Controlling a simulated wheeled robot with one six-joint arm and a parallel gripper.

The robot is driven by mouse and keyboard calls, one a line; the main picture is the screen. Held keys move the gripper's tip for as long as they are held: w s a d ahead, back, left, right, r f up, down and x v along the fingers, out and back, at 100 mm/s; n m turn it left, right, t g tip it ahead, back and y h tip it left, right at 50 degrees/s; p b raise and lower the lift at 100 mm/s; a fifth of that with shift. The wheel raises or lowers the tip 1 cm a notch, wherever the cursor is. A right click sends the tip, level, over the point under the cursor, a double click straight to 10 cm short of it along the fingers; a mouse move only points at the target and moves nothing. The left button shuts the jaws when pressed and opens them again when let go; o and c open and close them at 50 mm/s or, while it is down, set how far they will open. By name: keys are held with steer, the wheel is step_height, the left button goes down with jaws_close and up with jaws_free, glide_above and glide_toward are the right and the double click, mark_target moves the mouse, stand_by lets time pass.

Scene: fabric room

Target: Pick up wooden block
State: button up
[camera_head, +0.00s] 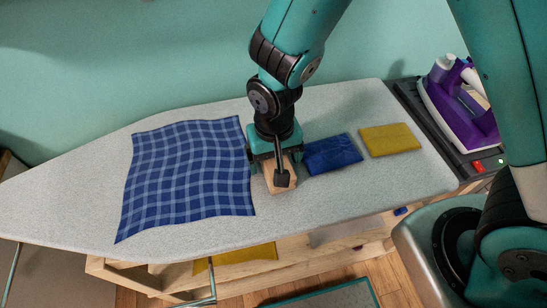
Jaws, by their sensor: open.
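A light wooden block (288,182) lies on the ironing board (330,215), just right of a blue checked cloth (190,172). My gripper (268,168) reaches down over the block from above. One dark finger stands in front of the block and another is at its left, beside the cloth's edge. The jaws are open. Part of the block is hidden behind the front finger, and I cannot tell whether the fingers touch it.
A folded blue cloth (333,153) lies close to the block's right, with a folded yellow cloth (390,140) beyond it. A purple iron (462,110) stands on a dark rest at the right end. The board's front edge is near; its left end is bare.

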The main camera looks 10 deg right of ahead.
steer(key=shift+f, duration=0.35)
steer(key=c, duration=1.2)
steer(key=shift+r, duration=0.1)
